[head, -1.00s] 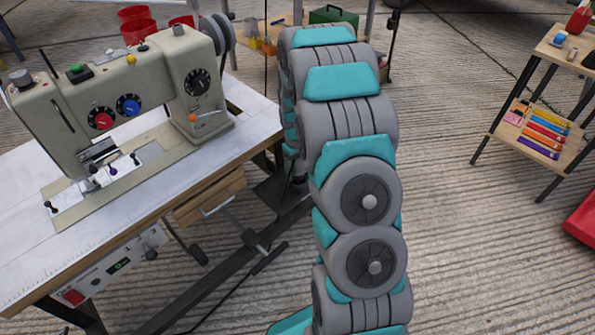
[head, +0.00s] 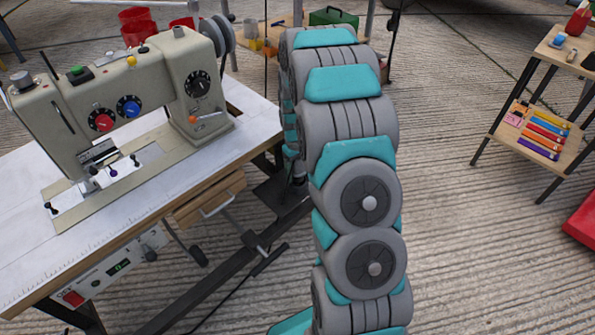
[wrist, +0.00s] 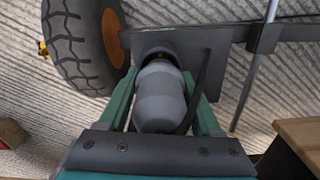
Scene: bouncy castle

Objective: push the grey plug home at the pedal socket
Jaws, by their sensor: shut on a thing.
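The grey plug (wrist: 160,103) is in the middle of the wrist view, between the two green fingers of my gripper (wrist: 160,78). The gripper is shut on it. The plug's far end meets the dark round pedal socket (wrist: 155,50), which sits against a dark plate (wrist: 212,48). The plug looks lined up with the socket, but I cannot tell how deep it sits. In the head view my arm hides the gripper, plug and socket.
A tyre with an orange hub (wrist: 112,38) stands close left of the socket. A dark cable (wrist: 200,85) runs beside the plug, and a thin rod (wrist: 255,75) stands to the right. The sewing machine table (head: 180,165) is left of my arm; a wooden shelf stand (head: 548,150) is right.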

